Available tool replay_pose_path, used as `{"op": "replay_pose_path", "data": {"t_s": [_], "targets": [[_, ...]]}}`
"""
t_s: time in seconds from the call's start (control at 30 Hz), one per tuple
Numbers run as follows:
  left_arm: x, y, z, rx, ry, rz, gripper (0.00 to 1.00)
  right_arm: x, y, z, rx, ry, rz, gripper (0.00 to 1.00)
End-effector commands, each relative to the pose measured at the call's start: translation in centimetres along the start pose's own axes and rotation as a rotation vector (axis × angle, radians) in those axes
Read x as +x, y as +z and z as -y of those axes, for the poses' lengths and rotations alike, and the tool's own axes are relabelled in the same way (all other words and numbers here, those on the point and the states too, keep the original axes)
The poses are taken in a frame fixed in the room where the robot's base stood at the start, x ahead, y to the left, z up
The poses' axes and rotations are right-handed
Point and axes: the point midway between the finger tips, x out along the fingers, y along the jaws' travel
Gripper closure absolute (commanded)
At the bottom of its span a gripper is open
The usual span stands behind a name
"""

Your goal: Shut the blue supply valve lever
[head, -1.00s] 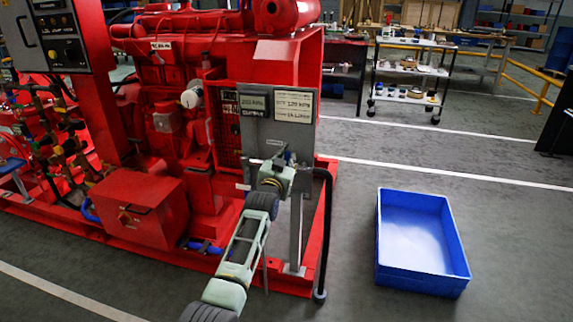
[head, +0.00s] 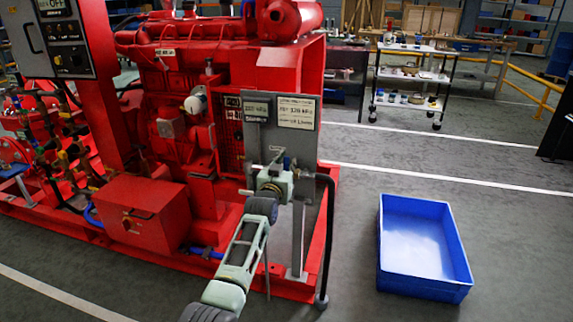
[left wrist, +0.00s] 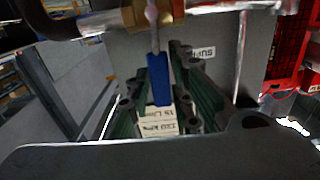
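The blue supply valve lever (left wrist: 158,80) hangs from a brass-coloured valve body (left wrist: 155,15) in the left wrist view. In the head view a small blue part of it shows (head: 287,161) just above my left gripper (head: 277,165), at the front of the grey panel (head: 256,142). My left gripper (left wrist: 160,90) has its dark green fingers on either side of the lever, and the space between them looks wider than the lever. I cannot tell whether a finger touches it. My right gripper is not in view.
The red pumpset (head: 170,110) fills the left side. A black hose (head: 327,235) runs down right of the panel to the floor. A blue bin (head: 420,285) stands on the floor at right. A cart (head: 410,75) stands behind. Floor between pumpset and bin is clear.

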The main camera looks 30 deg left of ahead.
Motion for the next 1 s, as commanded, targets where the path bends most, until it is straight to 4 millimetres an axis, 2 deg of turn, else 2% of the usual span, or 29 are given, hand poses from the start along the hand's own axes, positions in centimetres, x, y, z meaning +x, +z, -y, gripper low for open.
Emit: {"op": "replay_pose_path", "data": {"t_s": [0.13, 0.43, 0.57, 0.77, 1.0], "targets": [[0.0, -0.1, 0.0, 0.001, 0.000, -0.002, 0.66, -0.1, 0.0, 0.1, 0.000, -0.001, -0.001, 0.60], [-0.1, -0.2, 0.0, 0.001, -0.001, -0.004, 0.66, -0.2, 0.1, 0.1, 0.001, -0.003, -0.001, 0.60], [-0.7, -0.1, 0.0, 0.001, 0.000, -0.004, 0.66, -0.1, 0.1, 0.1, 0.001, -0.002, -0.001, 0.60], [-3.3, -0.1, 0.0, 0.001, 0.000, -0.004, 0.66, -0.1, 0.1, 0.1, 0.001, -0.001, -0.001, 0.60], [-7.5, 0.0, 0.0, 0.001, 0.000, -0.003, 0.66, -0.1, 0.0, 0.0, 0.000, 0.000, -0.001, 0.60]]}}
